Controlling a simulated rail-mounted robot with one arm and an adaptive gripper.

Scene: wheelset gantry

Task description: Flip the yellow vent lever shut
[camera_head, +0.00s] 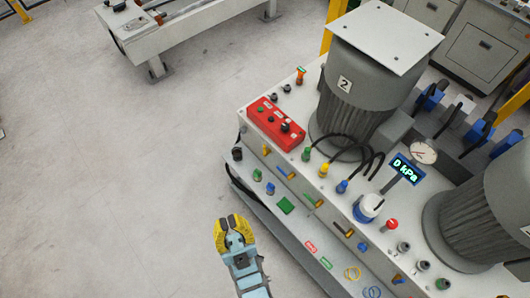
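My gripper (231,224), with yellow finger parts on a light blue arm, is over the pale floor, left of the machine's lower step. It is apart from every lever. I see no object in it, and the gap between its fingertips is too small to make out. Several small yellow or orange parts are on the machine: a yellow-topped fitting (323,170) on the top surface, and small handles on the front face (266,150), (291,175) and (349,233). I cannot tell which is the vent lever, or its position.
A red control box (276,122) and a large grey motor (355,95) marked 2 stand on the machine. A gauge (424,152) and a display reading "0 kPa" (406,169) are to the right. Black hoses arch near the motor. The floor at left is clear.

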